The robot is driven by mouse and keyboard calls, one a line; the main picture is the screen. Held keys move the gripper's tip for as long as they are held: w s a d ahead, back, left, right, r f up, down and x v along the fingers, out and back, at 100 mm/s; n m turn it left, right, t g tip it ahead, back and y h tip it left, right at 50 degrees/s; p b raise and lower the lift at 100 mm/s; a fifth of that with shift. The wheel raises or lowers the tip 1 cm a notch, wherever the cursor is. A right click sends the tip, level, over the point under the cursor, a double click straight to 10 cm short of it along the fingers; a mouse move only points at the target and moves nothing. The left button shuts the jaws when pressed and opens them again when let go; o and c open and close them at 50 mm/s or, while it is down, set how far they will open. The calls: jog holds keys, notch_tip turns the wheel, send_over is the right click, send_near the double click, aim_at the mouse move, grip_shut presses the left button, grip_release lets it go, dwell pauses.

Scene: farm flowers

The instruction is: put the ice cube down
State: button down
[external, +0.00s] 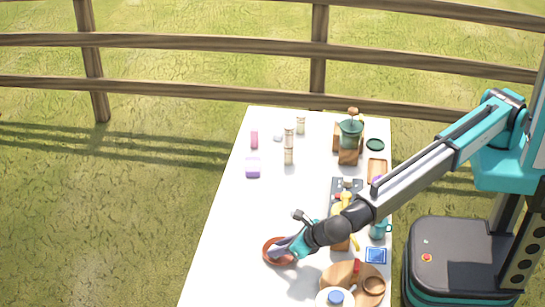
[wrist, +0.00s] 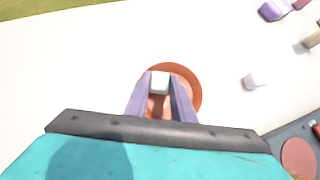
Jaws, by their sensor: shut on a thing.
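The ice cube (wrist: 159,82) is a small whitish block in the wrist view. It sits between the two fingertips of my gripper (wrist: 160,80), which is shut on it. Below it is a round terracotta dish (wrist: 191,82), and the cube lies within the dish's outline. I cannot tell whether the cube touches the dish floor. In the external view my gripper (external: 290,248) reaches down over the dish (external: 268,252) on the white table. The cube is too small or hidden to make out there.
A small pale object (wrist: 254,82) lies right of the dish in the wrist view. A dark tray (wrist: 300,135) is at the lower right. In the external view, a wooden board (external: 340,272) and blue tile (external: 376,256) are near. The table's left side (external: 225,220) is clear.

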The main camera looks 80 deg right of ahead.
jog(key=shift+f, duration=0.5)
jog(key=c, duration=1.5)
grip_release()
jog(key=shift+r, duration=0.5)
jog(key=b+v, duration=0.1)
jog(key=v, duration=1.1)
jog(key=shift+r+b, duration=0.1)
jog(key=shift+b, duration=0.2)
